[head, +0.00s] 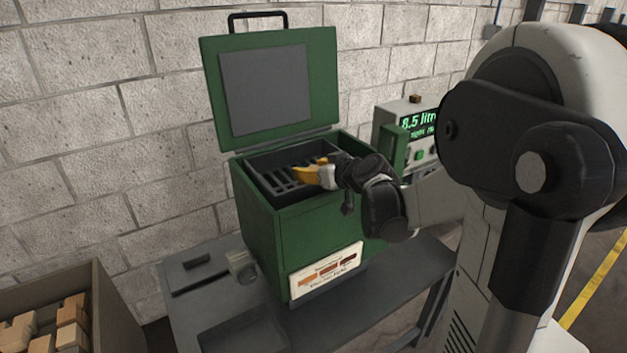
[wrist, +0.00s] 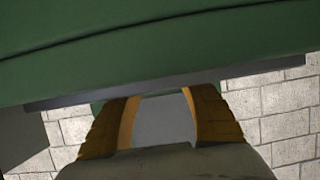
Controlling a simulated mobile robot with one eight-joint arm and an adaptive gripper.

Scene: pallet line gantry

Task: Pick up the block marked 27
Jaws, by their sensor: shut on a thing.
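My gripper (head: 316,174), with yellow fingers, is over the open top of a green box (head: 258,228), close above the dark slatted rack (head: 268,184) inside. In the wrist view my yellow fingers (wrist: 163,115) stand apart, with a grey surface showing between them. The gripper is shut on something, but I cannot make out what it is. Several pale and brown wooden blocks (head: 70,335) lie in a crate (head: 118,308) at the lower left. I cannot read the number 27 on any block.
The box's green lid (head: 322,95) stands open behind the rack. A grey bench (head: 205,309) carries the box and a small grey item (head: 241,266). A unit with a green display (head: 416,122) stands right of the box, with a small brown block (head: 415,99) on top.

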